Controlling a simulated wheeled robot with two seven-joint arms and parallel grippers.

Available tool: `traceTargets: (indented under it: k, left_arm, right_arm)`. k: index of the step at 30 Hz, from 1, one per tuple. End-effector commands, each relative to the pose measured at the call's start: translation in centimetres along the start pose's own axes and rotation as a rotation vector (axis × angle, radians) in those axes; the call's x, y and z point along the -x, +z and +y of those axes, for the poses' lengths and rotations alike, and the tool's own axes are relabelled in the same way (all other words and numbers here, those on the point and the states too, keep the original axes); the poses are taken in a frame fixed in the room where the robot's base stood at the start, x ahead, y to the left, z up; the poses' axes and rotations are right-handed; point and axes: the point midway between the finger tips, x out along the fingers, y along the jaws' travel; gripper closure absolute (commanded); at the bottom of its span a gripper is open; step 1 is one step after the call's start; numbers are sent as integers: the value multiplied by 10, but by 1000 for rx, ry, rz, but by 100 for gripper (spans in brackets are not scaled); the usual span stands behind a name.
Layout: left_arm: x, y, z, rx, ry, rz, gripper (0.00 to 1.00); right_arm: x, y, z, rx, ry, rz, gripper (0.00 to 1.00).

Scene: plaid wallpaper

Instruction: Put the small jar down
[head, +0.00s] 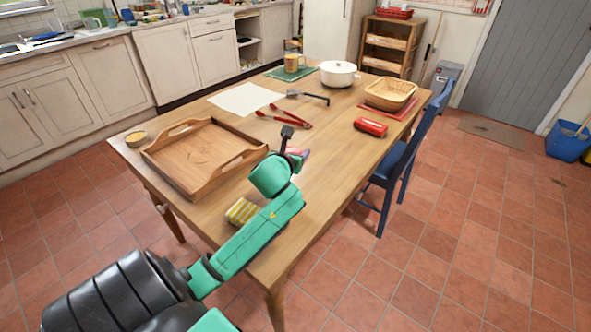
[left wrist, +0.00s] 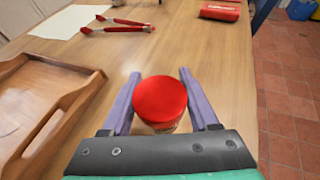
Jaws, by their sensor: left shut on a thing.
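The small jar (left wrist: 160,102) has a round red lid and sits upright between the two purple fingers of my left gripper (left wrist: 159,75) in the left wrist view. The left gripper is shut on it. In the head view the left gripper (head: 299,153) is over the middle of the wooden table (head: 330,165), mostly hidden behind my own wrist, and the jar is hardly visible there. I cannot tell whether its base touches the tabletop. My right gripper is in neither view.
A wooden tray (head: 190,172) lies left of the gripper. Red tongs (head: 283,118) lie beyond it, with a red case (head: 370,127) to the right. Bare tabletop lies between these.

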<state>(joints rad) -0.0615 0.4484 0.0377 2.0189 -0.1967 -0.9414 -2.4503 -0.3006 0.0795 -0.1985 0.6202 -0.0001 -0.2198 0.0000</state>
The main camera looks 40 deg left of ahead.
Motion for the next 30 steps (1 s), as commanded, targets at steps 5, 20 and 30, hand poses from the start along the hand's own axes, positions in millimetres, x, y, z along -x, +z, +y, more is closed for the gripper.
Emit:
traceTargets:
  k: [5, 20, 30]
  left_arm:
    - [-14, -33, 0, 2, 0, -1, 100]
    - [-27, -65, 0, -2, -1, -2, 100]
    - [-27, -66, 0, -1, -1, -2, 9]
  right_arm:
    - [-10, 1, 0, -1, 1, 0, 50]
    - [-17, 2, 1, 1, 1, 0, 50]
    - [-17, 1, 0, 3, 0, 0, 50]
